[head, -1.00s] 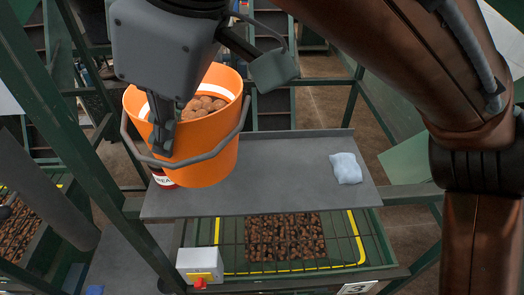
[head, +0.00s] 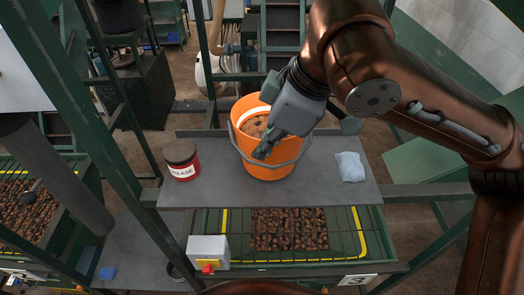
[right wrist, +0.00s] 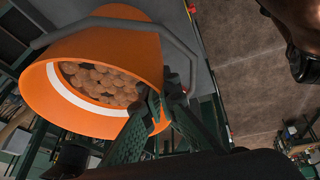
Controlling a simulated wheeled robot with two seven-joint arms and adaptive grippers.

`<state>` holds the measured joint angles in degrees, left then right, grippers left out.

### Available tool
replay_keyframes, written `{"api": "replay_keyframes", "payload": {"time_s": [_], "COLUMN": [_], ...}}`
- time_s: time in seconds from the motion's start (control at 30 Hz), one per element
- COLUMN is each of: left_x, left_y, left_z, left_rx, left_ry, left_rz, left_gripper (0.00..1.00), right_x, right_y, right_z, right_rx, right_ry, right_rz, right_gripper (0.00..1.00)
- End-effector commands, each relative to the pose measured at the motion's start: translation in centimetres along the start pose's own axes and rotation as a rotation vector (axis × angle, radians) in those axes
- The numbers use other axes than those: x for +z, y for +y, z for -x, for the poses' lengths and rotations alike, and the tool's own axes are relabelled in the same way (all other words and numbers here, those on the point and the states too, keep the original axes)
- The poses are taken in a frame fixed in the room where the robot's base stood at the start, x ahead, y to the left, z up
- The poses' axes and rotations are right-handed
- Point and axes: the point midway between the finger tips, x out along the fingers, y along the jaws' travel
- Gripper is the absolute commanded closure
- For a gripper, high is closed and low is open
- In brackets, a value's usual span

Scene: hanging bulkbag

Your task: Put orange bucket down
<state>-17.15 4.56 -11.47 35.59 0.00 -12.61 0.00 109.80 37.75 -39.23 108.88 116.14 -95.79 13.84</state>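The orange bucket (head: 262,168), with a white band inside its rim and brown round pieces in it, is upright over the middle of the grey shelf (head: 205,196). Its base looks at or very close to the shelf; I cannot tell if it touches. My right gripper (head: 264,151) is at the bucket's near rim. In the right wrist view the fingers (right wrist: 158,103) straddle the wall of the bucket (right wrist: 128,45), one over the opening and one outside. They look shut on the rim. The grey handle hangs down the near side. My left gripper is not in view.
A red grease tin (head: 182,160) stands left of the bucket, and a pale blue cloth (head: 350,166) lies to its right. A grey box with a red switch (head: 208,252) is below the front edge. A green post (head: 118,150) rises at the left.

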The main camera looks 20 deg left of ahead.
Motion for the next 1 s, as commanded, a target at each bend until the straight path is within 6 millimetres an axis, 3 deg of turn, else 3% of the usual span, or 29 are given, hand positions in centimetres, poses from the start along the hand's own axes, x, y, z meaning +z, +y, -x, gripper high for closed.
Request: {"api": "replay_keyframes", "payload": {"time_s": [0.2, 0.57, 0.87, 1.0], "left_x": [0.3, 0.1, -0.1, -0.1], "left_y": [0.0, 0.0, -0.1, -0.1], "left_z": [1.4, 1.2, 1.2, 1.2], "left_rx": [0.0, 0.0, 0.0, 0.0], "left_ry": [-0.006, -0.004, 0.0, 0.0], "left_rz": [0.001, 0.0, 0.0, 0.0], "left_gripper": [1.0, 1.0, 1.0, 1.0], "right_x": [0.6, 0.8, 0.8, 0.8], "right_y": [-0.4, -0.5, -0.5, -0.5], "right_z": [-1.8, -2.2, -2.3, -2.3], "right_rx": [0.001, 0.002, -0.001, -0.001], "right_ry": [0.002, 0.002, 0.0, 0.0], "right_rz": [0.003, 0.004, 0.003, 0.003], "right_gripper": [1.0, 1.0, 0.78, 0.78]}}
